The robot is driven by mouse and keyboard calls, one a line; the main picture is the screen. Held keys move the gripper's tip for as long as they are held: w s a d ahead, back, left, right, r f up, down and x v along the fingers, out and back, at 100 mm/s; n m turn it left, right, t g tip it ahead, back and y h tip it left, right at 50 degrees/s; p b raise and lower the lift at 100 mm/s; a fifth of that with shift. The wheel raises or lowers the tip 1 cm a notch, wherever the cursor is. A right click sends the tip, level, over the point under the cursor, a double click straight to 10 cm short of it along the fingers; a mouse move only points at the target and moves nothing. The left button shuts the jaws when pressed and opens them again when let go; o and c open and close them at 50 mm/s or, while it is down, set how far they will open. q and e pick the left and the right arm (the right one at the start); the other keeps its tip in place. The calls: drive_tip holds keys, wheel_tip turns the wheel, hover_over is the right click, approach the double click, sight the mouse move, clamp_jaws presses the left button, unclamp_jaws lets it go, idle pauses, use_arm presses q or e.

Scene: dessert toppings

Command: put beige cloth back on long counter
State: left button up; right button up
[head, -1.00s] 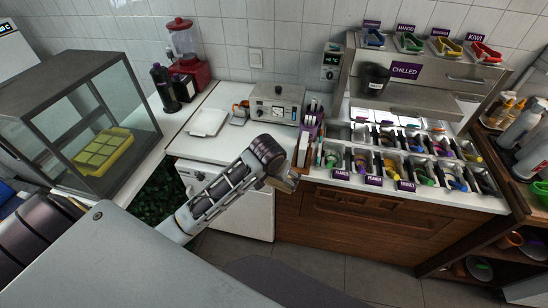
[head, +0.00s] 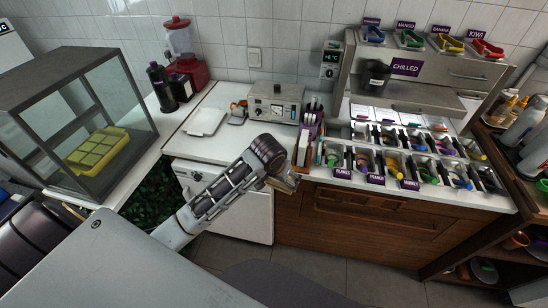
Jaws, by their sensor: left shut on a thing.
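My left gripper (head: 287,182) is at the front edge of the counters, below the purple holder. It is shut on a small beige thing, mostly hidden by the fingers; I take it for the beige cloth, but its shape is unclear. The white counter (head: 200,147) runs along the wall behind my arm. It joins the wood-fronted toppings counter (head: 350,205) on the right. I cannot tell which one is the long counter. My right gripper is not in view.
A white tray (head: 205,122), a grey appliance (head: 275,104) and a purple holder (head: 308,130) stand on the counter. Topping bins (head: 393,165) fill the right counter. A glass case (head: 85,120) is at left. White counter near the tray's front is clear.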

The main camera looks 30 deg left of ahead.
use_arm(q)
drive_tip(key=w+a+r+b, duration=0.3)
drive_tip(key=w+a+r, duration=0.3)
drive_tip(key=w+a, duration=0.15)
drive_tip(key=shift+w+a+m+b, duration=0.55)
drive_tip(key=shift+a+b, duration=1.2)
drive_tip(key=shift+a, duration=3.85)
drive_tip(key=s+d+f+m+g+h, duration=0.3)
drive_tip(key=d+m, duration=0.3)
drive_tip(key=m, duration=0.7)
drive_tip(key=shift+s+f+h, duration=0.4)
drive_tip(key=shift+s+h, duration=0.3)
drive_tip(key=shift+s, duration=0.05)
